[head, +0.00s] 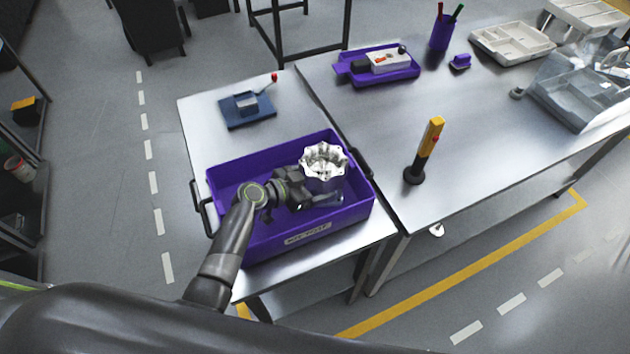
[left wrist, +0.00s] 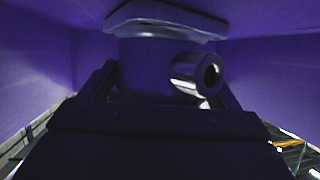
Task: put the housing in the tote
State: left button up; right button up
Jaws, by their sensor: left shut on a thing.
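The housing (head: 324,162) is a shiny silver machined part with a scalloped rim and an open top. In the head view it is at the right part of the purple tote (head: 262,225), within its walls. My left gripper (head: 312,190) is shut on the housing from its left side. In the left wrist view the housing (left wrist: 155,65) is dark, between the two fingers, with a round side port facing right. Purple tote walls (left wrist: 265,65) surround it there. Whether the housing touches the tote floor is hidden. My right gripper is not in view.
The tote has black handles (head: 201,208) at its ends. A blue fixture (head: 247,108) lies behind it. On the table to the right stand a yellow and black post (head: 424,150), a purple tray (head: 378,66) and a purple pen cup (head: 443,32). The table's middle is clear.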

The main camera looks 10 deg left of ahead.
pick_arm(q)
jog(key=o, duration=1.5)
jog(key=shift+f, duration=0.1)
jog(key=shift+o, duration=0.2)
jog(key=shift+s+a+r, duration=0.2)
jog(key=shift+s+a, duration=0.15)
jog(key=b+v, duration=0.1)
jog(key=v, duration=0.5)
jog(key=shift+b, duration=0.4)
jog(key=shift+s+a+r, duration=0.15)
jog(key=shift+r, duration=0.05)
